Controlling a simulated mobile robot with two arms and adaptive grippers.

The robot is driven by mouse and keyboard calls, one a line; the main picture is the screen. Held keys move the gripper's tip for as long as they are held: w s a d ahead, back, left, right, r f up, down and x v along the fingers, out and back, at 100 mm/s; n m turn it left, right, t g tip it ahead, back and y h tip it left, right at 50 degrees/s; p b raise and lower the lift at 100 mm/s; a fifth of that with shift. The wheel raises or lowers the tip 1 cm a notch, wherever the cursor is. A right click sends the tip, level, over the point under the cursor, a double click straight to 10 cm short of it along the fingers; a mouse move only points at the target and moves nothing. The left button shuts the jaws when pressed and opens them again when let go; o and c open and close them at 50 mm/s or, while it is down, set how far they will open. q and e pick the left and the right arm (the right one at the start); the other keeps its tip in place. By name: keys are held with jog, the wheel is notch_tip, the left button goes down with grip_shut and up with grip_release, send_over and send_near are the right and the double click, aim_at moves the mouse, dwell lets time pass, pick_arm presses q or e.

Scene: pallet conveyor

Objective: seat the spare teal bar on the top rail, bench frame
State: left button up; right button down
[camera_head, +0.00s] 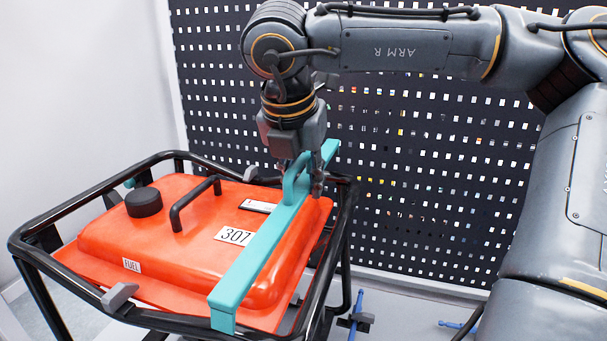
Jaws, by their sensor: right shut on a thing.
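The teal bar (258,255) is a long flat piece with a raised handle loop near its far end and bent-down ends. It lies across the right part of the black tubular frame (65,212), above an orange fuel tank (150,235) marked 307. Its near end overlaps the front of the tank and frame; I cannot tell whether it touches the rail. My right gripper (302,182) points down and is shut on the bar's handle. The fingers partly hide the handle and the far rail. My left gripper is not in view.
The tank has a black cap (144,202) and a black handle (194,203) standing up on its left. Grey clips (119,296) sit on the frame's rail. A dark perforated panel (420,190) stands close behind. Blue-handled items (356,317) lie at lower right.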

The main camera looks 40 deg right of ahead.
jog(key=shift+f, duration=0.55)
jog(key=shift+f+b, duration=0.55)
jog(key=shift+f, duration=0.2)
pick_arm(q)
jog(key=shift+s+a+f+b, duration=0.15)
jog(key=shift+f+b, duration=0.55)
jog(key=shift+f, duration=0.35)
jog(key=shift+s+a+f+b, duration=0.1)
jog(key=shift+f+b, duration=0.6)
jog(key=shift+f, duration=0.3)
pick_arm(e)
jog(key=shift+f, duration=1.2)
jog(key=c, duration=1)
grip_release()
jog(key=shift+s, duration=0.1)
